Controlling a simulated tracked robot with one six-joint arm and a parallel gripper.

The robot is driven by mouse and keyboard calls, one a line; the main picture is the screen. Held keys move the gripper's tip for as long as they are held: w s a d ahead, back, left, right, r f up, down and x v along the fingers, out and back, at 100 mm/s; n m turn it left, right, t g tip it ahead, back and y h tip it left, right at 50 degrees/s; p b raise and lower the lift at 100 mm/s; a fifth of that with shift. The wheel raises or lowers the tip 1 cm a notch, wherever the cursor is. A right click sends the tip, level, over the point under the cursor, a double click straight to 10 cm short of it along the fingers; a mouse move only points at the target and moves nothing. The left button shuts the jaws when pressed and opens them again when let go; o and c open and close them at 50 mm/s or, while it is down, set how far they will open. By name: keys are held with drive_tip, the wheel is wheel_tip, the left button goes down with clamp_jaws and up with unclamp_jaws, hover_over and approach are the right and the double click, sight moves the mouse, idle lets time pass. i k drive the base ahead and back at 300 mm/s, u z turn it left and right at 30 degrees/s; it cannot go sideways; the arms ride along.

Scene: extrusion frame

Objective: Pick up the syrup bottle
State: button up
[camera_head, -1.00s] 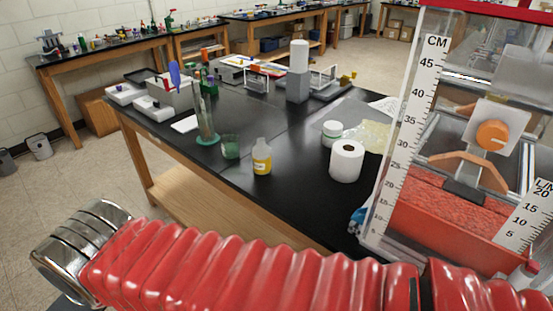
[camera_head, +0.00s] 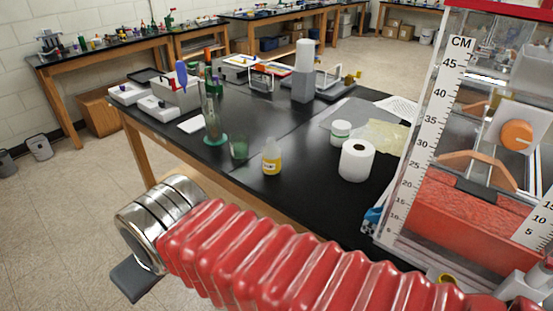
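A small bottle with a yellow label and a pale top (camera_head: 271,158), which I take for the syrup bottle, stands upright near the front edge of the black table. Nothing touches it that I can see. My red ribbed arm crosses the lower foreground and ends in a silver banded cuff. A dark grey piece of my gripper (camera_head: 137,279) shows below the cuff, over the floor in front of the table. The gripper is apart from the bottle, lower and to its left in the picture. Its fingertips are mostly hidden behind the cuff.
A green glass (camera_head: 239,147) and a tall cylinder on a green base (camera_head: 213,130) stand left of the bottle. A paper roll (camera_head: 356,161) and a white jar (camera_head: 341,132) stand to its right. A clear tank with a CM scale (camera_head: 424,150) blocks the right side.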

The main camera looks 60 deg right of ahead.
sight(271, 154)
drive_tip(key=u, duration=0.05)
drive_tip(key=i, duration=1)
drive_tip(key=z, duration=0.05)
